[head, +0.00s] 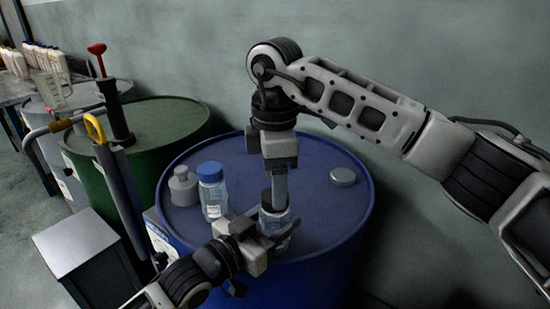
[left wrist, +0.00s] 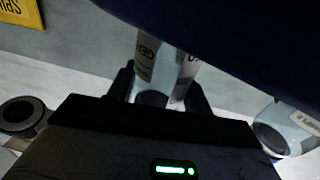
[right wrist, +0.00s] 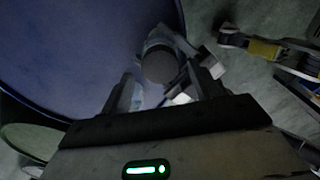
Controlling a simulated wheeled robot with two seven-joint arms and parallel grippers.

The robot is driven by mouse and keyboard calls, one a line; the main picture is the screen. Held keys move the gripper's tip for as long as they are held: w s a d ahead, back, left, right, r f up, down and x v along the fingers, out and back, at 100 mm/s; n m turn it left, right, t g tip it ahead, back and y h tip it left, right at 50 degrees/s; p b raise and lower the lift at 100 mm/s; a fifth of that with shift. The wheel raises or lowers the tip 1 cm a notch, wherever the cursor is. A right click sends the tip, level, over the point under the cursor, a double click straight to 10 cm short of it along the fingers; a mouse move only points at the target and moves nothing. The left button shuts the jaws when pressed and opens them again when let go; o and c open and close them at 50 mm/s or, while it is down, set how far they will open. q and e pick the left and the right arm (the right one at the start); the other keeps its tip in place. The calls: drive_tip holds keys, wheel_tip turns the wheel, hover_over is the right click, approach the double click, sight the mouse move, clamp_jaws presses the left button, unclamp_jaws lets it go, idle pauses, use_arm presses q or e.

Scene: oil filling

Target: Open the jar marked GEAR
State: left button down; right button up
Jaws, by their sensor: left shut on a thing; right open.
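The clear jar (head: 281,229) stands near the front of the blue drum top. Its GEAR label shows in the left wrist view (left wrist: 146,50). My left gripper (head: 268,225) is shut around the jar's body from the front left. My right gripper (head: 277,190) points down from above over the jar's top. In the right wrist view the jar's round dark top (right wrist: 160,66) lies between the fingers, which are apart. Whether either finger touches it, I cannot tell.
A blue-capped jar (head: 212,192) and a grey-capped bottle (head: 183,187) stand left on the blue drum (head: 300,165). A loose round grey lid (head: 343,177) lies at its right. A green drum (head: 165,122) with a red-handled pump (head: 112,105) stands further left.

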drive_tip(key=shift+f, duration=1.25)
